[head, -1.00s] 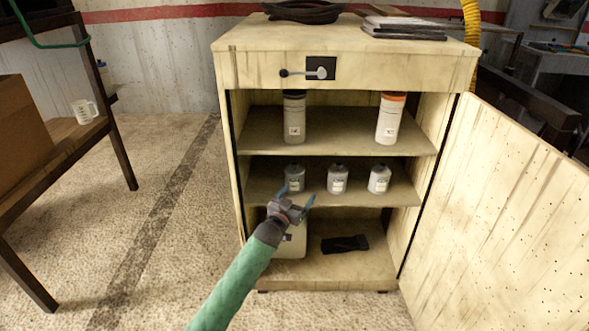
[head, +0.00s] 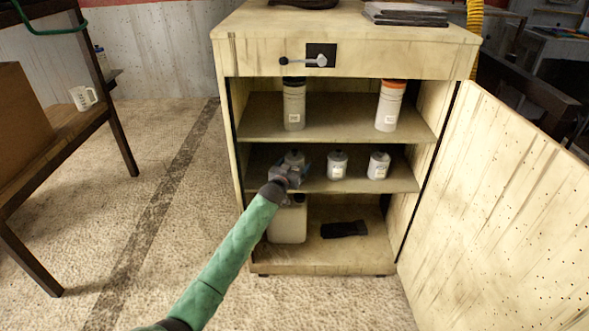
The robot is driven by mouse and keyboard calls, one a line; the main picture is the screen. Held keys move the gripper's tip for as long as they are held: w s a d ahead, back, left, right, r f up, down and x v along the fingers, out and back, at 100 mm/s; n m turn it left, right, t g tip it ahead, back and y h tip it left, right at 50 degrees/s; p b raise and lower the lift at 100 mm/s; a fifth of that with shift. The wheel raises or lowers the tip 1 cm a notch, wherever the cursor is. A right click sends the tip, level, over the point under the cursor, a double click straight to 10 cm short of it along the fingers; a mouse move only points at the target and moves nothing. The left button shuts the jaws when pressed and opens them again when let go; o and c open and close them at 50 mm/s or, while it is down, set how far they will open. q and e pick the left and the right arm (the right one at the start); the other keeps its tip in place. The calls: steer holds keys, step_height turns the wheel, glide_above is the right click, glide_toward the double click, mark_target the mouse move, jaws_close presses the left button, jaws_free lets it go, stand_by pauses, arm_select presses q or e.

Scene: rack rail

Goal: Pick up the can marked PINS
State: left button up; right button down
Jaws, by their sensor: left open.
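Three small grey cans stand in a row on the middle shelf of the open cabinet: a left can (head: 294,158), a middle can (head: 337,165) and a right can (head: 378,165). Their labels are too small to read, so I cannot tell which one is marked PINS. My left gripper (head: 290,170) is open at the front of the left can, hiding its lower part. I cannot tell whether its fingers are around the can or just in front of it. My right gripper is not in view.
The upper shelf holds a dark-lidded canister (head: 294,105) and an orange-lidded canister (head: 389,106). The bottom holds a pale jug (head: 287,224) and a black item (head: 344,229). The cabinet door (head: 490,210) stands open at right. A table with a mug (head: 83,98) is at left.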

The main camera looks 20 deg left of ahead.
arm_select(q)
steer(key=shift+w, duration=0.25)
steer(key=shift+r, duration=0.1)
steer(key=c, duration=1.2)
